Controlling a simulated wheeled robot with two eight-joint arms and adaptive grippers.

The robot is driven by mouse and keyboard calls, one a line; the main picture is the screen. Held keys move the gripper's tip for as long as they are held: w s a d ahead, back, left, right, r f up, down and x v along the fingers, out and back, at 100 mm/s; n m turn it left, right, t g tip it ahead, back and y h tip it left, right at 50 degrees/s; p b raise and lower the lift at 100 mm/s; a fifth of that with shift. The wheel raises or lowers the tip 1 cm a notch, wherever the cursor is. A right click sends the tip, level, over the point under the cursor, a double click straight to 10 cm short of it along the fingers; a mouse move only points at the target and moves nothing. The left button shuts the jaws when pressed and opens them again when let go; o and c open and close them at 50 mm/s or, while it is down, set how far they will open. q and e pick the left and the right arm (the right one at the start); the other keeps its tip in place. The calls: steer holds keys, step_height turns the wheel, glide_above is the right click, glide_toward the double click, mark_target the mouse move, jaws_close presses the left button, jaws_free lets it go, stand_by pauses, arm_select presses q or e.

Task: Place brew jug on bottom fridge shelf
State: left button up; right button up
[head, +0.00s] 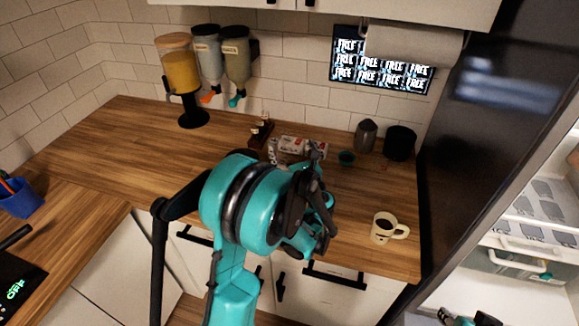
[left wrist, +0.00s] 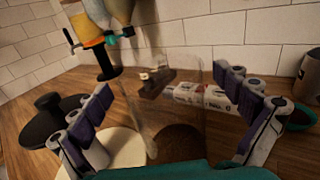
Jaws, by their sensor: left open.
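In the left wrist view a clear, see-through vessel, which looks like the brew jug (left wrist: 165,115), stands between my left fingers with something dark brown low in it. My left gripper (left wrist: 165,88) is open, one finger on each side of it, with no clear contact. In the head view my left gripper (head: 312,195) is over the front of the wooden counter, and my arm hides the jug. The open fridge (head: 535,230) is at the right, with shelves and a drawer. A black and teal part at the bottom edge may be my right gripper (head: 465,318); its fingers cannot be made out.
A cream mug (head: 382,230) with dark drink stands near the counter's right front. A steel pitcher (head: 365,135), a black canister (head: 399,144) and small boxes (head: 290,145) stand behind. Dispensers (head: 181,75) are at the back left. The counter's left middle is clear.

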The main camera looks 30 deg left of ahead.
arm_select(q)
steer(key=x, duration=0.3)
steer(key=shift+f, duration=0.15)
steer(key=shift+d, duration=0.15)
steer(key=shift+c, duration=0.9)
steer(key=c, duration=1.6)
steer(key=shift+r, duration=0.2)
